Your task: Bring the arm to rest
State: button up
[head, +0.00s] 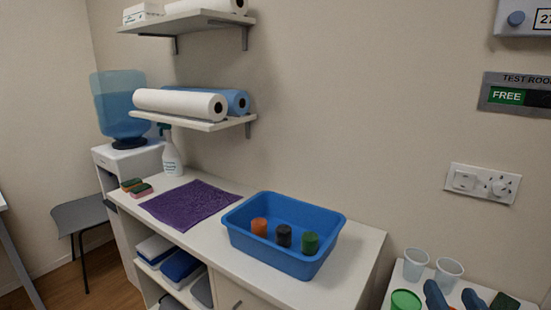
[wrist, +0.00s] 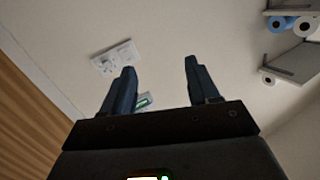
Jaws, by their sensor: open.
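My gripper (head: 454,294) shows at the lower right of the head view as two dark blue fingers pointing up, in front of a small white surface. In the wrist view my gripper (wrist: 159,68) has its two fingers well apart, with nothing between them but the wall behind. The gripper is open and empty. Most of my arm is out of view.
Near the fingers are white cups (head: 415,263), a green-topped cup (head: 405,300) and a dark green item (head: 504,301). A blue tray (head: 285,262) holding orange, black and green pieces stands on the white counter (head: 357,250). A wall socket (head: 482,183) shows above; the wrist view shows shelves (wrist: 297,62).

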jog(key=s+a+f+n+g+y, duration=0.15)
jog(key=s+f, duration=0.25)
jog(key=s, duration=0.6)
jog(key=s+a+f+n+t+y, duration=0.1)
jog(key=s+a+f, duration=0.2)
jog(key=s, duration=0.6)
jog(key=s+a+r+n+g+y, duration=0.1)
jog(key=s+a+r, duration=0.1)
jog(key=s, duration=1.5)
jog(key=shift+a+r, duration=0.35)
jog(key=shift+r, duration=0.25)
jog(key=shift+s+n+g, duration=0.1)
jog(key=shift+n+g, duration=0.15)
